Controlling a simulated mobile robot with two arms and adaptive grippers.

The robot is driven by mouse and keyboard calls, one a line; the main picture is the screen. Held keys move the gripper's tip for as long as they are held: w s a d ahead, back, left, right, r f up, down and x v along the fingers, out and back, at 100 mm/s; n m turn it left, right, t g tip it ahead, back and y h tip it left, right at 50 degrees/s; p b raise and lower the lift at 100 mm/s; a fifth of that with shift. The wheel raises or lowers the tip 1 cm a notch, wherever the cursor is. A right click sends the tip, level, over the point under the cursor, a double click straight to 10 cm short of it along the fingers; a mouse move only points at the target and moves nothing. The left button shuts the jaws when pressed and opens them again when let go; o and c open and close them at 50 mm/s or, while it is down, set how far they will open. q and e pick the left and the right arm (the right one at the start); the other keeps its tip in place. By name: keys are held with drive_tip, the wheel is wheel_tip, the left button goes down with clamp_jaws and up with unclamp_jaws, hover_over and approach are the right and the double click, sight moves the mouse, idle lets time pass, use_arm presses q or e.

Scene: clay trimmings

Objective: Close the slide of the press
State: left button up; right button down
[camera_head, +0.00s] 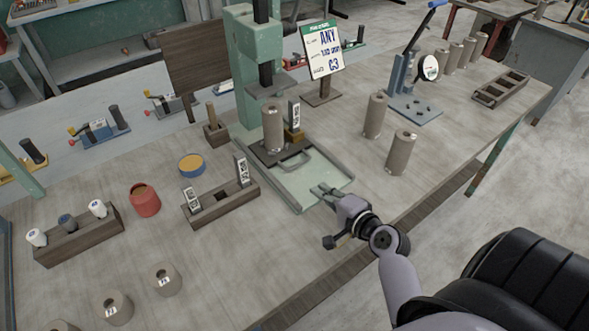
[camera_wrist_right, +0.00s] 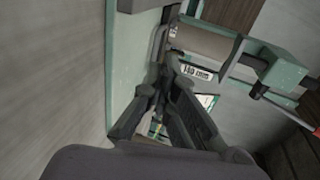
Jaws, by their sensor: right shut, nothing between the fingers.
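The green press (camera_head: 248,75) stands at the back middle of the table, with a dark ram above a pale green base tray (camera_head: 313,178). Its slide is a dark plate (camera_head: 262,156) with a loop handle (camera_head: 295,160) at the front; I cannot tell how far out it is. My right gripper (camera_head: 322,191) is shut and empty over the front part of the tray, apart from the handle. Its fingers (camera_wrist_right: 166,85) show in the right wrist view. My left gripper is out of view.
A wooden rack (camera_head: 222,207) with labelled pieces is left of the tray. Two clay cylinders (camera_head: 375,115) (camera_head: 401,153) stand to the right, before a blue lever tool (camera_head: 412,105). A sign (camera_head: 322,52) stands behind.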

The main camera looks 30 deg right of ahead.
drive_tip(key=x, duration=0.3)
drive_tip(key=shift+w+p, duration=0.3)
drive_tip(key=shift+w, duration=0.1)
drive_tip(key=shift+x, duration=1.15)
approach(283, 159)
drive_tip(key=shift+w+a+f+p, duration=0.25)
drive_tip(key=shift+w+f+p, duration=0.15)
drive_tip(key=shift+w+f, duration=0.45)
drive_tip(key=shift+w, duration=0.05)
drive_tip(key=shift+w+f, duration=0.1)
drive_tip(key=shift+w, duration=0.3)
drive_tip(key=w, duration=0.5)
drive_tip(key=shift+w+a+b, duration=0.3)
drive_tip(key=shift+w+b, duration=0.1)
drive_tip(key=shift+r, duration=0.25)
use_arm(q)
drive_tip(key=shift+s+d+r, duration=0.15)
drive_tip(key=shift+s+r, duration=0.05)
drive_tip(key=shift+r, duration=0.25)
use_arm(e)
drive_tip(key=shift+r, duration=0.15)
